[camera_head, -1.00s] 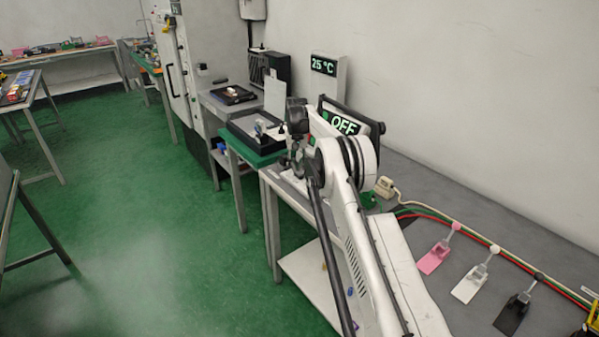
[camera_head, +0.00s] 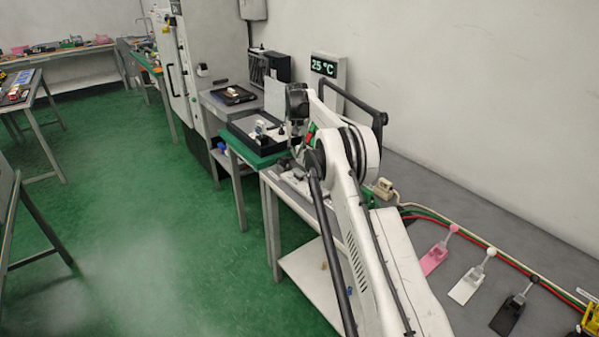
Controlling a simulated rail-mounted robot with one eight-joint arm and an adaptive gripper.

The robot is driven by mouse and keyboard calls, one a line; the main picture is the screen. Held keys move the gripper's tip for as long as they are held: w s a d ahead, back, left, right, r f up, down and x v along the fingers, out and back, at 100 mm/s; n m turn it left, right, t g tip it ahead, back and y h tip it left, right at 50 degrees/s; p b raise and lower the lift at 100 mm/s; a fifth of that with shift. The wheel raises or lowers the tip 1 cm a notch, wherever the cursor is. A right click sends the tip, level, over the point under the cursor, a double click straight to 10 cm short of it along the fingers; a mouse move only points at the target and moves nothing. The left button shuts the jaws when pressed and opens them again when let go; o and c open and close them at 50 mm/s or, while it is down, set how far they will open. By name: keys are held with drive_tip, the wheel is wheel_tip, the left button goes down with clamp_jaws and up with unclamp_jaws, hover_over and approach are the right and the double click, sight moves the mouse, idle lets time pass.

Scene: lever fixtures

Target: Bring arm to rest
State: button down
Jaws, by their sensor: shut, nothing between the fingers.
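My white arm reaches up from the bottom middle of the head view over the right-hand workbench, bent at a large round joint. Its far end has a dark round joint. Below that, my gripper (camera_head: 296,152) is small and dark, partly hidden by the arm, over the bench's far end. Its fingers look shut and hold nothing that I can see. A black bar-like frame (camera_head: 352,101) stands behind the arm, and the arm covers much of what is under it.
Pink (camera_head: 434,258), white (camera_head: 466,284) and black (camera_head: 509,313) lever fixtures lie on the bench at right, with cables behind. A yellow object (camera_head: 592,319) is at the right edge. A 25 °C display (camera_head: 324,67) is on the wall side. The green floor at left is open.

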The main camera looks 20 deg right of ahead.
drive_tip(key=shift+r, duration=0.2)
idle(0.3)
drive_tip(key=s+a+r+t, duration=0.1)
drive_tip(key=s+a+r, duration=0.2)
drive_tip(key=r, duration=0.5)
drive_tip(key=s+a+r+t, duration=0.1)
drive_tip(key=s+a+r, duration=0.25)
drive_tip(key=r, duration=0.45)
drive_tip(key=s+a+r+n+t, duration=0.1)
drive_tip(key=s+a+r, duration=0.2)
drive_tip(key=s+r, duration=0.35)
drive_tip(key=s+a+r+n+t, duration=0.1)
drive_tip(key=s+a+r, duration=0.3)
drive_tip(key=s, duration=0.5)
drive_tip(key=s+a+t, duration=0.1)
drive_tip(key=s+a, duration=0.1)
drive_tip(key=s, duration=0.8)
drive_tip(key=s+a, duration=0.3)
drive_tip(key=s, duration=0.6)
drive_tip(key=s+a+f+t, duration=0.1)
drive_tip(key=s+f, duration=0.3)
drive_tip(key=s, duration=0.4)
drive_tip(key=s+a+f+n+t, duration=0.1)
drive_tip(key=s+f, duration=0.4)
drive_tip(key=s, duration=0.3)
drive_tip(key=shift+f+b, duration=0.25)
drive_tip(key=shift+b, duration=0.05)
drive_tip(key=shift+a, duration=0.1)
